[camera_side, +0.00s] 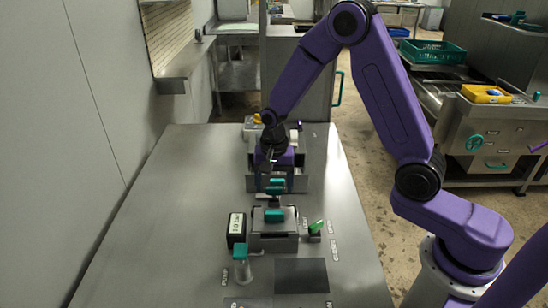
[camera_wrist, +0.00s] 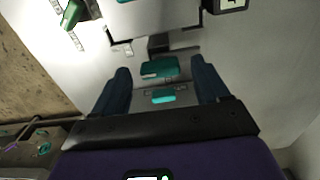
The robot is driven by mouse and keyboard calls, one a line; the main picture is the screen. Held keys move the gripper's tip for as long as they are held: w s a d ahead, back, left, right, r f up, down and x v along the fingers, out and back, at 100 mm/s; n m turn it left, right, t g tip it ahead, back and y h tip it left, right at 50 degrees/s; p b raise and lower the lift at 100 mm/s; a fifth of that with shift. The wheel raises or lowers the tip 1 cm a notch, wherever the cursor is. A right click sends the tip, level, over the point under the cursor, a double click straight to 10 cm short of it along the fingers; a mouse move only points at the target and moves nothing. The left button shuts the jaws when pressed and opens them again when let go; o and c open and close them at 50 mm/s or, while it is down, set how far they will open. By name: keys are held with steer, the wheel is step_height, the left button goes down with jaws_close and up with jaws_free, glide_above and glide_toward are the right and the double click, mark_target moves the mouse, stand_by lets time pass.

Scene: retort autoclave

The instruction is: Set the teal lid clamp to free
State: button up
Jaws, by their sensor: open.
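The teal lid clamp (camera_side: 276,185) stands on the far side of the small steel vessel (camera_side: 273,243), just beyond its lid. In the wrist view it shows as a teal bar (camera_wrist: 160,67) with a brighter teal piece (camera_wrist: 162,97) below it in the picture. My gripper (camera_side: 273,168) points down over the clamp. In the wrist view my gripper (camera_wrist: 161,80) is open, its two dark fingers to the left and right of the teal parts, with gaps on both sides. I cannot tell that either finger touches the clamp. The clamp's markings are too small to read.
A teal handle (camera_side: 274,216) tops the vessel lid. A green lever (camera_side: 316,226) with label strips is at its right, a black display box (camera_side: 236,228) at its left. A teal-topped valve (camera_side: 240,254) stands in front. The table's left side (camera_side: 165,230) is clear.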

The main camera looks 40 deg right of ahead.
mark_target(274, 189)
step_height(274, 189, up, 17)
steer(key=shift+f, duration=0.15)
stand_by(0.5)
steer(key=s+f+n, duration=0.1)
steer(key=s+n, duration=1)
steer(key=s, duration=0.3)
steer(key=s+f+n, duration=0.2)
steer(key=s+n, duration=0.8)
steer(key=s, duration=0.5)
steer(key=shift+d+f+n, duration=0.3)
steer(key=shift+d+n, duration=0.1)
